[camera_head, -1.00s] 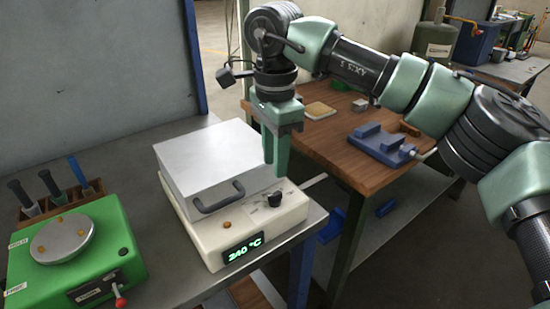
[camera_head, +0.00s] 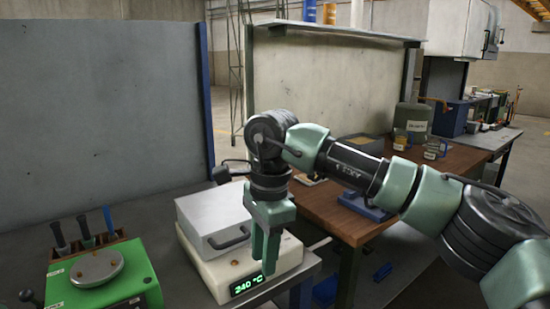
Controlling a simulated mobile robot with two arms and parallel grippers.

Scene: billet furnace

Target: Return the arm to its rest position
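My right arm comes in from the right. Its green gripper (camera_head: 265,262) points down in front of the right part of the furnace and hides part of the front panel. Its two fingers look close together, but I cannot tell whether they are open or shut; nothing shows held in them. The furnace (camera_head: 212,274) is a cream box with a grey lid (camera_head: 212,217) on top, a dark handle on the lid and a green display reading 240 °C. The lid is down. My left gripper is not in view.
A green device with a round plate (camera_head: 97,268) stands at the lower left, with a brown rack (camera_head: 92,244) of tools behind it. A wooden table (camera_head: 325,205) with a blue fixture (camera_head: 364,206) lies behind my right arm. A grey panel (camera_head: 100,110) stands behind the furnace.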

